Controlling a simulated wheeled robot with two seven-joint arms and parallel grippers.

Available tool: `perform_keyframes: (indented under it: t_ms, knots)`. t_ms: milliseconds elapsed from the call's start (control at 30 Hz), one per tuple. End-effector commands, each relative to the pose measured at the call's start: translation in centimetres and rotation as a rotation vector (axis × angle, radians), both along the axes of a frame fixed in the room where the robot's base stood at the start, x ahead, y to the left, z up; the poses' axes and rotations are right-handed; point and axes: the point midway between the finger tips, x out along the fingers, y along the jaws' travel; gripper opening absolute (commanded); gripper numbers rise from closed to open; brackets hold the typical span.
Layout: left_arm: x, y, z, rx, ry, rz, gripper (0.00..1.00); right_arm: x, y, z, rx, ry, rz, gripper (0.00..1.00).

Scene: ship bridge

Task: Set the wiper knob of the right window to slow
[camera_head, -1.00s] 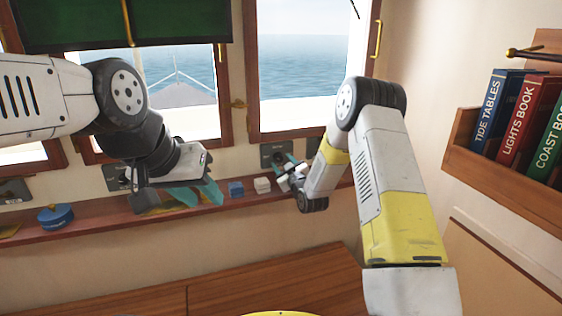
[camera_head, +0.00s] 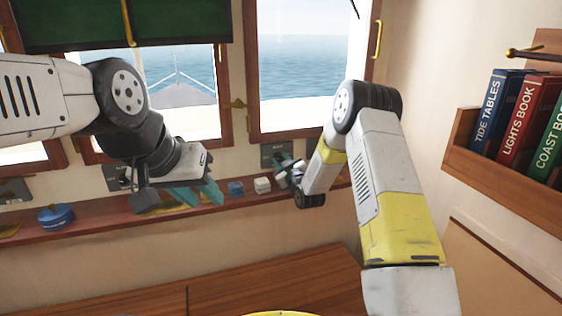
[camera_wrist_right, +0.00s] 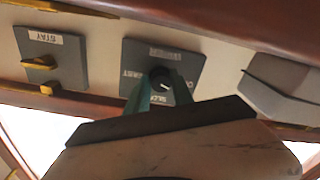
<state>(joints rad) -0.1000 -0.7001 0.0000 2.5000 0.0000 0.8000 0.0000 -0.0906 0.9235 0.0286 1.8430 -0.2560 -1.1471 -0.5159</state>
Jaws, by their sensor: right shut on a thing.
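A dark wiper plate (camera_head: 272,150) is on the wall below the right window; it also shows inverted in the right wrist view (camera_wrist_right: 139,57). Its small black knob (camera_wrist_right: 160,77) has a light mark. Lettering around it appears to include SLOW below the knob, partly covered by a finger. My right gripper (camera_wrist_right: 160,86) has its teal fingers on either side of the knob and is shut on it. The knob's exact setting is hard to tell. My left gripper (camera_head: 197,193) has its teal fingers apart, empty, above the ledge at the left.
A wooden ledge (camera_head: 105,217) runs under the windows, with a blue round object (camera_head: 56,217), a blue block (camera_head: 236,188) and a white block (camera_head: 262,185). A plate labelled STAY (camera_wrist_right: 47,57) is beside the wiper plate. A bookshelf (camera_head: 505,168) is at the right.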

Motion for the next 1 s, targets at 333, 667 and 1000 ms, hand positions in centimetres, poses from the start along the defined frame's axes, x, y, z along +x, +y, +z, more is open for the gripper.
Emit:
perform_keyframes:
  t_ms: [333,667,1000]
  knots:
    - [0.00,0.00,0.00,0.000,0.000,0.000,0.36,-0.01,0.07,-0.03,0.070,0.023,0.001,0.00]
    - [0.00,0.00,0.00,0.000,0.000,0.000,0.36,-0.01,0.09,-0.10,0.313,0.102,0.000,0.00]
    - [0.00,0.00,0.00,0.000,0.000,0.000,0.36,-0.02,0.14,-0.08,0.621,0.201,0.001,0.00]
